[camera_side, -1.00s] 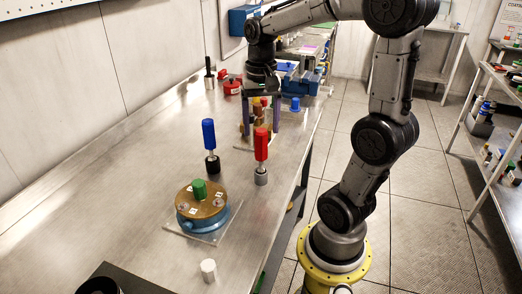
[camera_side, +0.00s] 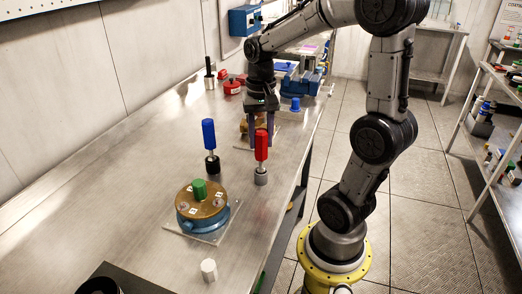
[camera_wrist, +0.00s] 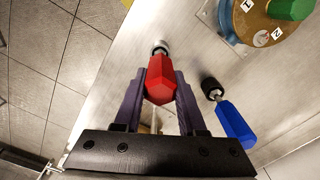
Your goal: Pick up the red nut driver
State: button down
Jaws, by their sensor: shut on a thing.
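The red nut driver (camera_side: 261,145) stands upright in its grey holder (camera_side: 261,178) near the right edge of the bench. In the wrist view its red handle (camera_wrist: 161,80) sits between the two dark purple fingers of my gripper (camera_wrist: 161,78). My gripper (camera_side: 259,139) points down in the side view and is shut on the handle. The handle's upper part is partly hidden among the fingers in the side view. The wrist view shows the metal shaft and grey holder (camera_wrist: 160,47) beyond the handle.
A blue nut driver (camera_side: 209,136) stands in a black holder just left. A blue round housing with a brass top and green knob (camera_side: 199,188) sits on a clear plate in front. A small white cylinder (camera_side: 208,269) is nearer.

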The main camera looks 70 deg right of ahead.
aim_at(262, 131)
jog(key=shift+r, duration=0.15)
jog(key=shift+r, duration=0.25)
jog(key=r, duration=0.3)
jog(key=shift+s+a, duration=0.15)
jog(key=shift+s, duration=0.05)
jog(key=s+a+r, duration=0.7)
jog(key=s+r, duration=0.2)
jog(key=s, duration=0.2)
jog(key=shift+s, duration=0.35)
jog(key=shift+r, duration=0.1)
jog(key=c, duration=1.1)
grip_release()
jog(key=shift+d, duration=0.1)
grip_shut()
